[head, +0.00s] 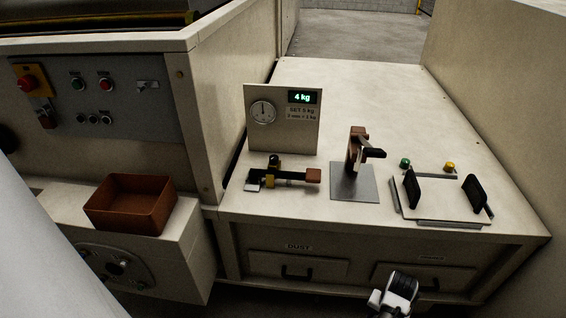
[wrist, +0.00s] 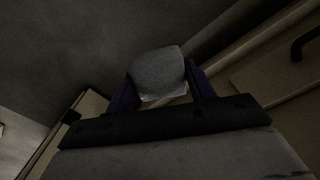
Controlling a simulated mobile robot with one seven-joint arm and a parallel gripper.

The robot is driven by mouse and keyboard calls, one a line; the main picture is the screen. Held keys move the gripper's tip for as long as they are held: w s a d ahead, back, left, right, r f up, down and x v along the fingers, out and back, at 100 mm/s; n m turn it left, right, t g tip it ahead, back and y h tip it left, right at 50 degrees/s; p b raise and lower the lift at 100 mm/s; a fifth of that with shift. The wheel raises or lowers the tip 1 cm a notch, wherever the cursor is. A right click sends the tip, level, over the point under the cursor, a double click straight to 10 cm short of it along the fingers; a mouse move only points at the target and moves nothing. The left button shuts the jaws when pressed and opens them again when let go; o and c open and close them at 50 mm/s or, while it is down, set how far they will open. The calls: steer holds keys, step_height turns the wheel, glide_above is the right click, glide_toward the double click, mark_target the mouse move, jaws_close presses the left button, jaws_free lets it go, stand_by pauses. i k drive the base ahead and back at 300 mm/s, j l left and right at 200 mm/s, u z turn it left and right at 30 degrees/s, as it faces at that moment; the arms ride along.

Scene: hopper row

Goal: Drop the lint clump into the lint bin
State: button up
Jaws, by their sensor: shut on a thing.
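In the wrist view my gripper (wrist: 160,78) is shut on the lint clump (wrist: 158,68), a grey rounded lump between two dark purple fingers. The view is dark, and the clump's underside is partly hidden. In the head view a white and black part of my arm shows low at the right, in front of the drawers; the clump cannot be made out there. An open, empty-looking reddish-brown box (head: 131,204), which looks like the lint bin, stands on a ledge at the left. It bears no readable label. My arm part is well to its right.
A bench (head: 330,95) holds a gauge panel (head: 284,119) reading 4 kg, a clamp-like tool (head: 283,174), a grey plate (head: 354,183) with an upright handle, and a black-padded fixture (head: 440,200). A drawer marked DUST (head: 298,266) is shut below. A control panel (head: 95,98) is at left.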

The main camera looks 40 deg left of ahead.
mark_target(145, 210)
steer(key=k+u, duration=0.2)
steer(key=u, duration=0.9)
steer(key=l+u, duration=0.1)
steer(key=u, duration=0.8)
steer(key=i+l, duration=0.05)
